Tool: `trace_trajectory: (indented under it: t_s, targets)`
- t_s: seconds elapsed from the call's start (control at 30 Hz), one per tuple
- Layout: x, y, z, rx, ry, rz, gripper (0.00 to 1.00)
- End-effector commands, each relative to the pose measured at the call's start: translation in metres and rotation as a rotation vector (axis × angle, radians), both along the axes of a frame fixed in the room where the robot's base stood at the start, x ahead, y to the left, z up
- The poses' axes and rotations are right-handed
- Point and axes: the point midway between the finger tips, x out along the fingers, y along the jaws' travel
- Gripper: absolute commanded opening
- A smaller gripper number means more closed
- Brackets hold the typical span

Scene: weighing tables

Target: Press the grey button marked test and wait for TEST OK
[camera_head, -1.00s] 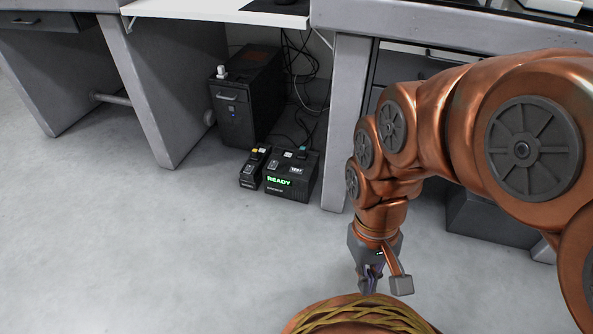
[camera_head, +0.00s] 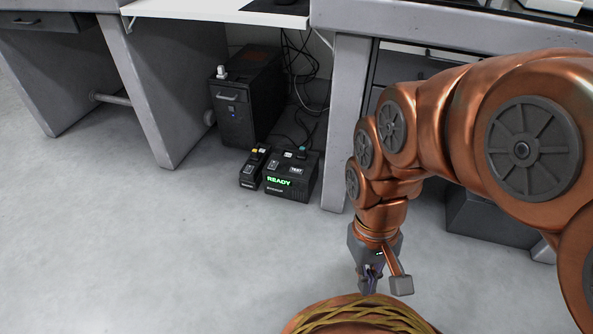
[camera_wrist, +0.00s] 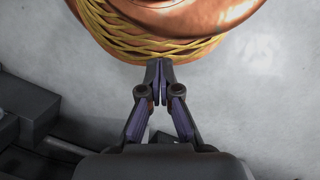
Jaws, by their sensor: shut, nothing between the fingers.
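A black box (camera_head: 291,187) stands on the floor under the desk in the head view, with a green display reading READY. On its top is a small light-grey button (camera_head: 296,170) with a dark mark that looks like TEST. My gripper (camera_head: 370,291) is to the right of the box and nearer to me, apart from it, pointing down. In the wrist view my gripper (camera_wrist: 160,65) has its fingertips together with nothing between them. The button does not show in the wrist view.
A smaller black unit (camera_head: 254,168) stands just left of the box. A black computer tower (camera_head: 243,105) is behind, with cables (camera_head: 302,85) beside it. A grey desk leg (camera_head: 346,130) stands to the box's right. The floor (camera_head: 150,250) in front is clear.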

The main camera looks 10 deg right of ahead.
Motion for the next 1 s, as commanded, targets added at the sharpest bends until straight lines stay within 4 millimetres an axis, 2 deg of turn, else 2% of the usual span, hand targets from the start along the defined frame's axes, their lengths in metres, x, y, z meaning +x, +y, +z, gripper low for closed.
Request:
trace_trajectory:
  t_s: [0.2,0.37,0.47,0.73,0.8,0.9,1.0]
  targets:
    - [0.000,0.000,0.002,0.000,0.000,0.000,0.00]
    - [-0.001,-0.001,0.018,-0.001,0.003,-0.004,0.00]
    - [-0.002,-0.001,0.037,-0.001,0.007,-0.009,0.00]
    - [-0.006,-0.004,0.105,-0.003,0.020,-0.027,0.00]
    - [-0.013,-0.002,0.118,0.000,0.036,-0.014,0.00]
    - [-0.021,-0.001,0.130,0.006,0.056,0.000,0.00]
    - [-0.025,0.000,0.135,0.008,0.068,0.007,0.00]
